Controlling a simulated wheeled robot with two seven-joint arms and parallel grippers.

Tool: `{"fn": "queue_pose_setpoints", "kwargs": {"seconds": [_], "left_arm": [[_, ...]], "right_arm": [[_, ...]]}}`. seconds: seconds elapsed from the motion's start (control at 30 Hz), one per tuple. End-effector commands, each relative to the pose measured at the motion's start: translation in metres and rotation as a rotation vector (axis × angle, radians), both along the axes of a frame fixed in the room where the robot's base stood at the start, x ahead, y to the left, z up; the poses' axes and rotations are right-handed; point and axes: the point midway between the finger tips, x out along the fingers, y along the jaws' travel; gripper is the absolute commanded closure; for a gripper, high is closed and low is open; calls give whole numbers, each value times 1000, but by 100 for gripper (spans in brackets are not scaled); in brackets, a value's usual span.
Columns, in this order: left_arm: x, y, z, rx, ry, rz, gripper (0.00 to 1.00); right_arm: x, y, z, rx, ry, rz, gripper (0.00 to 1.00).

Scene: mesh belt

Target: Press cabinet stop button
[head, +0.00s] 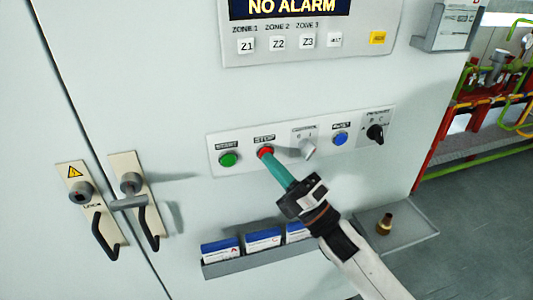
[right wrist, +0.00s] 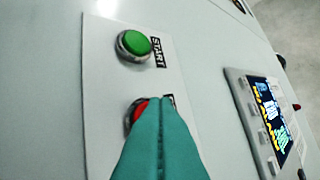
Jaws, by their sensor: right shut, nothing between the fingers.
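The red stop button (head: 265,151) is on the cabinet's control strip, under a STOP label, right of the green start button (head: 229,160). My right gripper (head: 272,161) is shut and empty, its teal fingertips at the stop button and overlapping its lower part in the head view. In the right wrist view the red stop button (right wrist: 137,108) is partly hidden behind the closed fingers (right wrist: 160,122), and the green button (right wrist: 134,45) is clear above it. I cannot tell whether the tips touch the button. My left gripper is not in view.
Right of the stop button are a grey selector (head: 307,149), a blue button (head: 340,139) and a black knob (head: 375,133). Below, a narrow tray (head: 245,264) holds small boxes, and a shelf (head: 412,222) holds a brass piece. Door handles (head: 148,228) project at left.

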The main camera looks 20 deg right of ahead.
Motion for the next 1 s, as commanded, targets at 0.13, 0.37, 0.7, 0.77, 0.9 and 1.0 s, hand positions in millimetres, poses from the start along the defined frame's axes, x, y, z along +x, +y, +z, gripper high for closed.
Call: {"fn": "queue_pose_setpoints", "kwargs": {"seconds": [0.13, 0.37, 0.7, 0.77, 0.9, 1.0], "left_arm": [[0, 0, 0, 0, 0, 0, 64], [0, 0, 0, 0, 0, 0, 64], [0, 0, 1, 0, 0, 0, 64], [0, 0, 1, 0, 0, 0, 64], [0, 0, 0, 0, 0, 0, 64], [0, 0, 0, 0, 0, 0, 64]], "right_arm": [[-8, -1, -1, -1, 2, -1, 100], [-14, -1, -1, -1, 1, 0, 100], [-23, -1, -1, 0, 3, 1, 100], [-30, -1, -1, 0, 3, 1, 100], [-44, -2, -1, 0, 2, 0, 100], [-54, -2, -1, -1, 2, 0, 100]]}}
